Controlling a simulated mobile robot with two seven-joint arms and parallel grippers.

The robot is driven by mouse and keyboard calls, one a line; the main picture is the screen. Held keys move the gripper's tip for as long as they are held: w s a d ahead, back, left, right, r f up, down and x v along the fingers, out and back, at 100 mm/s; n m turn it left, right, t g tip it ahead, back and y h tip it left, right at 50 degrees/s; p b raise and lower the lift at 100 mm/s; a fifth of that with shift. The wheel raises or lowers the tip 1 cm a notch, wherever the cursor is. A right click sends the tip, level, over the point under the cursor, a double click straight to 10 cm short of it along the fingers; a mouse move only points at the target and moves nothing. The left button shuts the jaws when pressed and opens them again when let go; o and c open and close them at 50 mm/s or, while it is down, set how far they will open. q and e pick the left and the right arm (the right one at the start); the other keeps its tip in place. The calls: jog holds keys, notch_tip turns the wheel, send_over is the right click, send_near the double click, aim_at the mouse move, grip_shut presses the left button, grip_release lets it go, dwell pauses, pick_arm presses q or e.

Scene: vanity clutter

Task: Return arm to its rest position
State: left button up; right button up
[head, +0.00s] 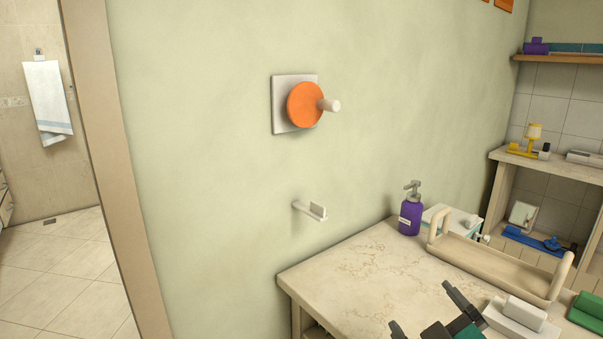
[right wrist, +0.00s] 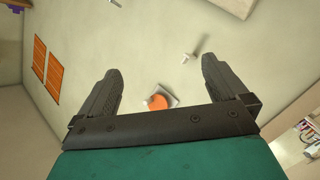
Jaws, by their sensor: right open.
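My right gripper (head: 421,305) shows at the bottom of the head view, in front of the marble counter (head: 345,285). Its dark fingers are spread apart with nothing between them. In the right wrist view, the same gripper (right wrist: 160,70) is open and empty, with the wall beyond it. The rest of the right arm is mostly out of the head view. My left gripper is not in view.
An orange disc (head: 304,105) with a white peg and a small white hook (head: 312,210) stick out from the wall. A purple pump bottle (head: 411,212), a beige handled tray (head: 490,262), a white block (head: 522,318) and a green object (head: 588,308) stand on the counter.

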jog(key=s+d+f+m+g, duration=0.1)
jog(key=s+f+m+g, duration=0.2)
jog(key=s+f+g, duration=0.6)
jog(key=s+f+m+g, duration=0.4)
jog(key=s+f, duration=0.3)
jog(key=s, duration=0.6)
jog(key=w+a+f+n+t+y, duration=0.1)
jog(key=w+a+f+t, duration=0.1)
jog(key=w+f+t, duration=0.5)
jog(key=shift+w+a+f, duration=0.25)
jog(key=shift+f, duration=0.9)
